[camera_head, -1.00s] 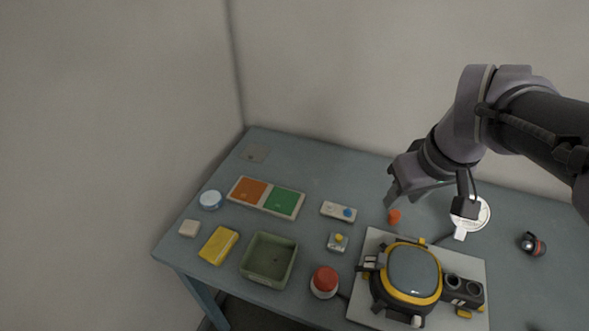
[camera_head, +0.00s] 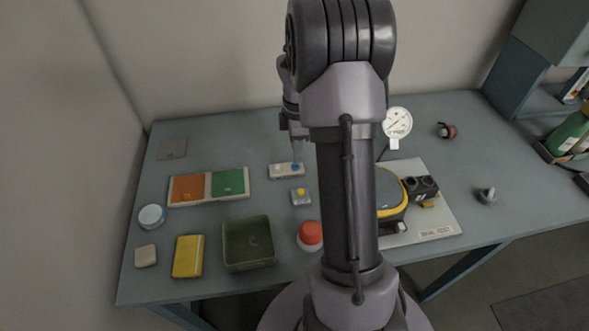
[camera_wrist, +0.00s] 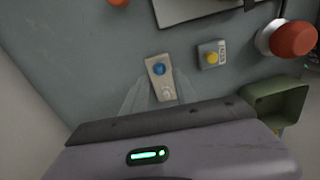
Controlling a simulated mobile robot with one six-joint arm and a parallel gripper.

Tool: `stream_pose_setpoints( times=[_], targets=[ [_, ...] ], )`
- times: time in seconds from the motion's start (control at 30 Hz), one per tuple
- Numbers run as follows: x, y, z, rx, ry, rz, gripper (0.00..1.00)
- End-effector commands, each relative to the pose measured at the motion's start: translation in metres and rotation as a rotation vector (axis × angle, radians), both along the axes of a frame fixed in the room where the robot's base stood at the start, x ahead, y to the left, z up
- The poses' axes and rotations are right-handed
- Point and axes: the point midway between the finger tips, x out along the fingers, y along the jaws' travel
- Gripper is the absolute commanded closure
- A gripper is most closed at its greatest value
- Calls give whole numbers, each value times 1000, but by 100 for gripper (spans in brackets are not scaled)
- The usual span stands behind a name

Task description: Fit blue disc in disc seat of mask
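The blue disc (camera_head: 297,167) sits at the right end of a small pale holder (camera_head: 281,171), beside a white disc. In the wrist view the blue disc (camera_wrist: 158,69) is at the far end of the holder, with the white disc nearer. My gripper (camera_head: 297,152) is over the holder; in the wrist view its faint fingers (camera_wrist: 160,88) stand apart on either side of the holder, open and empty. The mask (camera_head: 393,207), black with a yellow rim, lies on a light board (camera_head: 435,212) right of my arm. My arm hides its left part, and I cannot make out the disc seat.
A small box with a yellow button (camera_head: 301,196), a red button on a white base (camera_head: 310,235) and a green bin (camera_head: 234,262) stand nearer the front. An orange and green tray (camera_head: 198,204) lies to the left. A round gauge (camera_head: 397,121) stands behind the mask.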

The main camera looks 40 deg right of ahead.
Motion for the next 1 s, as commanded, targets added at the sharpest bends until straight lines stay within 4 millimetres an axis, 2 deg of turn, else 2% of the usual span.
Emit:
stream_pose_setpoints(
  times=[0.2, 0.3, 0.47, 0.67, 1.0],
  targets=[
    [0, -3, -41, 1, 2, 0, 65],
    [0, -2, -53, 1, 1, 0, 65],
    [0, -2, -50, 0, 0, 0, 65],
    [0, -2, -50, 0, 0, 0, 100],
    [0, -2, -50, 0, 0, 0, 100]
  ],
)
